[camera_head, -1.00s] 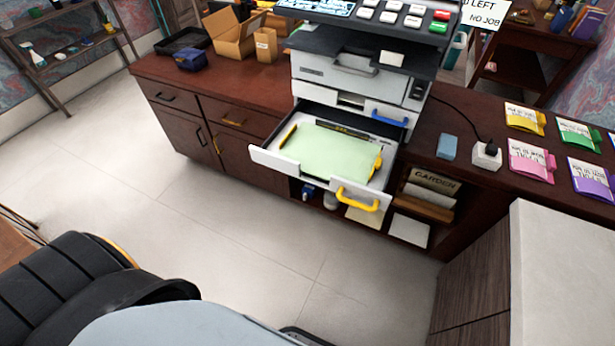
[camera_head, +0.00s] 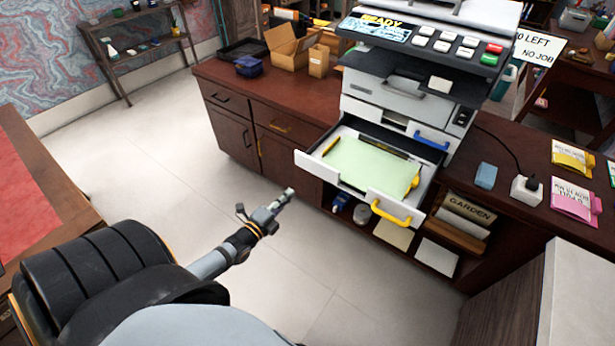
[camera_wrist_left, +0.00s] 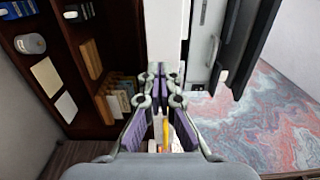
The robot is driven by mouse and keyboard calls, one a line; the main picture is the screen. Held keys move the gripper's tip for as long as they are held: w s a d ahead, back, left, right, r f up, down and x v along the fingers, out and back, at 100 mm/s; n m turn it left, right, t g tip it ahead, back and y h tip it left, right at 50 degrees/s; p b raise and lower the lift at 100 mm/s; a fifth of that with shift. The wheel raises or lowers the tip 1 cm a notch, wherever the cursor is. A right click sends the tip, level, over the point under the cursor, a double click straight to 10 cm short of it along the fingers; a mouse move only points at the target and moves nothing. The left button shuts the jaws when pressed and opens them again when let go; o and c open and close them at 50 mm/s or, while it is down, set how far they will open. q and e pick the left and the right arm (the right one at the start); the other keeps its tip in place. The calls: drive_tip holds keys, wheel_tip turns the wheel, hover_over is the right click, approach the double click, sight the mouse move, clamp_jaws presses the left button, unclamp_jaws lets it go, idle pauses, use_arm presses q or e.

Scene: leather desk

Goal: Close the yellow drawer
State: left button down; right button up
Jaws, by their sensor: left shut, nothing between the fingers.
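The yellow drawer is a white tray (camera_head: 314,166) with a yellow handle (camera_head: 395,208), pulled out of the printer (camera_head: 400,90) in the head view. Green paper (camera_head: 365,165) lies in it. My left gripper (camera_head: 289,192) is shut and empty, left of the drawer and apart from it in the head view. In the left wrist view the closed fingers (camera_wrist_left: 160,72) point toward a white panel (camera_wrist_left: 163,35), probably the drawer front. A small yellow piece shows behind the fingers; I cannot tell if it is the handle. My right gripper is not in view.
A blue handle (camera_head: 431,141) sits on a closed drawer above. Shelves under the desk hold books and boxes (camera_head: 466,215). The floor (camera_head: 190,150) before the cabinet is clear.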

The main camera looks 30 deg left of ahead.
sight(313, 170)
use_arm(q)
drive_tip(key=w+b, duration=0.1)
drive_tip(key=w, duration=0.4)
drive_tip(key=w+b, duration=0.1)
drive_tip(key=w, duration=0.4)
drive_tip(key=shift+d+f, duration=0.15)
drive_tip(key=shift+w, duration=0.6)
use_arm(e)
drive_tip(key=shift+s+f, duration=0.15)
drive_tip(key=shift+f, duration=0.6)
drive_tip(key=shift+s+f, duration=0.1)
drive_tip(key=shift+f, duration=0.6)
